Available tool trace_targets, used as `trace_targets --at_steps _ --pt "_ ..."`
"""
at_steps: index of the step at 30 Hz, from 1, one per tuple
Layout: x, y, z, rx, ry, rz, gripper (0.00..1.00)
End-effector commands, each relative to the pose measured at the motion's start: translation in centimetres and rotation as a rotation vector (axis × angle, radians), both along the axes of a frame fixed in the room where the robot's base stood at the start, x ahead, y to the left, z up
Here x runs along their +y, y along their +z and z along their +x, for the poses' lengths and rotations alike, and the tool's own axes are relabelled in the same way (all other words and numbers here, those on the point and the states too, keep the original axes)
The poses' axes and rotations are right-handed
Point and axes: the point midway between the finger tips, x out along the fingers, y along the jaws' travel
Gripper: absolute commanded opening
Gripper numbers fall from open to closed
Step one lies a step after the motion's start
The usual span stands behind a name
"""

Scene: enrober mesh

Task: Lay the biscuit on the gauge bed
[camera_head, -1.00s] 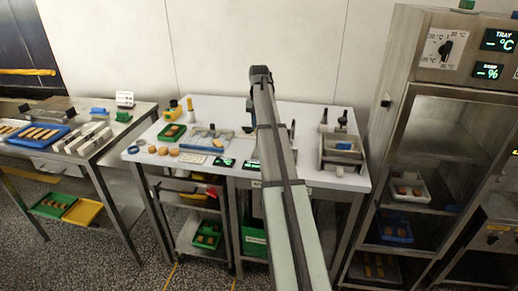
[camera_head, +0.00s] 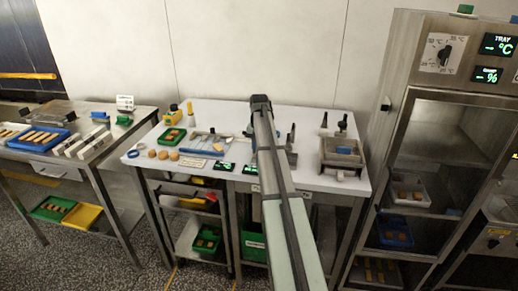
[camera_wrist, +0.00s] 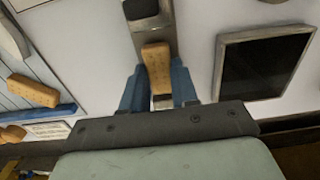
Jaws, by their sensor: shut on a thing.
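In the wrist view, an oblong golden biscuit (camera_wrist: 157,68) is between the blue fingers of my gripper (camera_wrist: 157,88), which is shut on it. The biscuit is over a narrow grey metal strip, seemingly the gauge bed (camera_wrist: 161,34), and lies roughly along it. A dark block (camera_wrist: 140,8) is at the strip's far end. I cannot tell whether the biscuit touches the strip. In the head view my arm hides the gripper, the biscuit and most of the gauge area.
In the wrist view, a dark framed panel (camera_wrist: 264,62) stands right of the strip. Another biscuit (camera_wrist: 33,91) lies on a ribbed, blue-edged board at left. In the head view, a metal box fixture (camera_head: 342,152) stands right of my arm, and a green tray (camera_head: 172,136) at the back left.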

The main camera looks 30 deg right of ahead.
Motion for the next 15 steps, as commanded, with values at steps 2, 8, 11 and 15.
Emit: trace_targets --at_steps 2,8,11,15 --pt "0.00 0.00 0.00 0.000 0.000 0.000 0.12" --pt "0.00 -0.26 0.00 0.001 0.000 0.001 0.34" --pt "0.00 -0.25 0.00 0.001 0.000 0.001 0.44" --pt "0.00 -0.24 0.00 0.000 0.000 0.000 0.54"
